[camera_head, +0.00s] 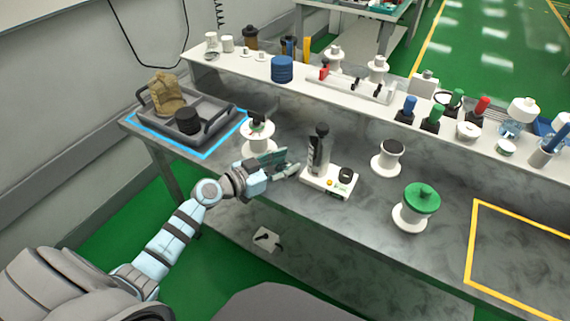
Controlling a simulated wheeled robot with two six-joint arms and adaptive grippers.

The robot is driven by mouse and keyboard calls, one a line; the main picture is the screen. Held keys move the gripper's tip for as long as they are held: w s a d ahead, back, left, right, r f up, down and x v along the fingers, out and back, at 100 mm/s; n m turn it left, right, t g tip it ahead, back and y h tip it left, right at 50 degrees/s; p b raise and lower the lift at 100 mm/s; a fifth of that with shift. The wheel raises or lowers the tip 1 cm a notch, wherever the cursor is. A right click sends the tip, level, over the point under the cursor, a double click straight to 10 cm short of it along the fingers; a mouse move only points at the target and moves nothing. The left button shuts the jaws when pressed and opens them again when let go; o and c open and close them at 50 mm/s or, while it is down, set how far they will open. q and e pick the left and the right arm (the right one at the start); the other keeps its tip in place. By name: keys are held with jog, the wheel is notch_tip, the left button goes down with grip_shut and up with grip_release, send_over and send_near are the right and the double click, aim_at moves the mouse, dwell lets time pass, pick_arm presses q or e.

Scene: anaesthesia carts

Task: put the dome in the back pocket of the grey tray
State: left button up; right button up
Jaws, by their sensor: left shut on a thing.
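The grey tray (219,108) sits at the left end of the bench inside a blue outline. A brown lumpy thing and a black round thing are in it. My left gripper (286,167) is over the bench, right of and nearer than the tray, between a white spool-like stand (258,144) and a white device. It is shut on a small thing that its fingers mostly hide. I cannot tell whether this is the dome, and I cannot clearly pick out a dome elsewhere. My right gripper is not in view.
The white device (318,183) with a grey upright stands just right of my left gripper. White stands with a black top (388,160) and a green top (421,198) are farther right. A raised white shelf (216,60) with several items runs along the back.

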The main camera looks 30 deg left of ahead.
pick_arm(q)
jog(key=o, duration=1.2)
jog(key=shift+f, duration=0.1)
jog(key=shift+c, duration=0.2)
